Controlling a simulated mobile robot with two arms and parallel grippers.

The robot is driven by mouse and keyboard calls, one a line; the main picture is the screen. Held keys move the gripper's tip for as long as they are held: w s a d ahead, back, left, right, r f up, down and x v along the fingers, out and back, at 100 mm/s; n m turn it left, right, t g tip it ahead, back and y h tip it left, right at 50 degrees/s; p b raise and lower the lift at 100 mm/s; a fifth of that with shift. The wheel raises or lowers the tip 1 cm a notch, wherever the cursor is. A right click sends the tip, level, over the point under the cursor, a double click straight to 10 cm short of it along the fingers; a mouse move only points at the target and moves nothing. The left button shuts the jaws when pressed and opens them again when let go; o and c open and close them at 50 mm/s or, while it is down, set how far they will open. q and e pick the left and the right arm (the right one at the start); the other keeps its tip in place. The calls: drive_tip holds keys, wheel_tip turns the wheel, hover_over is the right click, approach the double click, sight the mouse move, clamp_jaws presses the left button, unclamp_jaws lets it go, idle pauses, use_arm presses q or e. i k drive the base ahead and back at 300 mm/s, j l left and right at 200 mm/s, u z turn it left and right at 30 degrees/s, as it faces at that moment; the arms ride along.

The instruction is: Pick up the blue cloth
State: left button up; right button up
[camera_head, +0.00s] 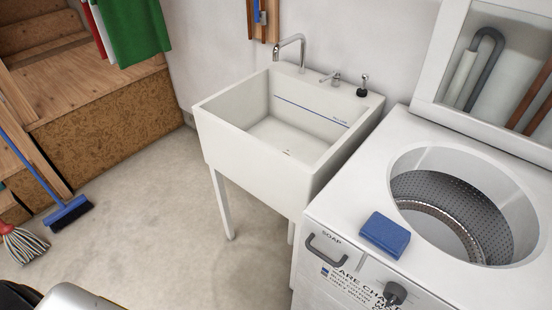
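A folded blue cloth (385,235) lies flat on the white top of the washing machine (350,200), near its front edge and left of the round drum opening. Neither of my grippers shows in the head view. A dark and light grey shape at the bottom left corner looks like part of my own body. Nothing touches the cloth, and its whole top face is visible.
The open metal drum (450,215) lies right of the cloth. A grey soap drawer handle (325,251) and a dark knob (395,293) stick out in front. A white utility sink (262,155) stands left. A blue broom (68,213) and a mop (22,243) stand left; the floor between is clear.

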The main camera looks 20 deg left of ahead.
sight(385, 236)
drive_tip(key=u, duration=0.4)
drive_tip(key=k+l+u, duration=0.2)
drive_tip(key=u, duration=0.2)
drive_tip(key=k+l+u, duration=0.35)
drive_tip(key=k+u, duration=0.1)
drive_tip(key=u, duration=0.3)
drive_tip(key=k+l, duration=0.1)
drive_tip(key=k, duration=0.3)
